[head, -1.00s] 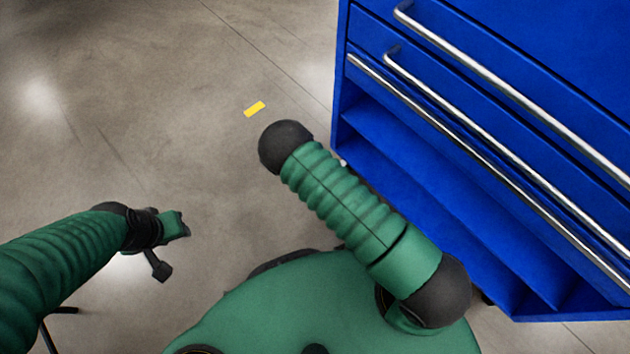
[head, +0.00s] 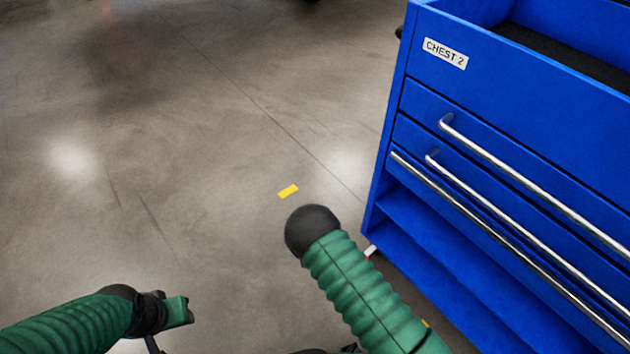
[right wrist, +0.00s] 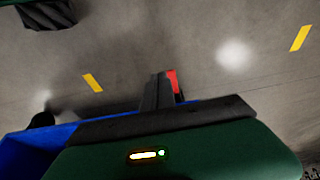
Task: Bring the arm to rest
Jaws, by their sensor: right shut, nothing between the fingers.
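My right arm (head: 360,290) is green and ribbed. In the head view it reaches up from the bottom edge to a black rounded joint (head: 312,231), beside the blue chest. Its gripper is hidden in the head view. In the right wrist view the right gripper (right wrist: 161,90) shows as dark fingers, shut and empty, with a red patch beside them. My left arm (head: 70,322) comes in at the lower left of the head view. Its gripper (head: 176,311) is over bare floor, partly cut off by the bottom edge; its opening is unclear.
A blue tool chest (head: 470,110) labelled "CHEST 2" stands at the right, with metal bar handles and a lower open shelf. Part of a blue surface (right wrist: 40,142) shows in the right wrist view. A yellow floor mark (head: 288,191) lies left of the chest. The floor at left is clear.

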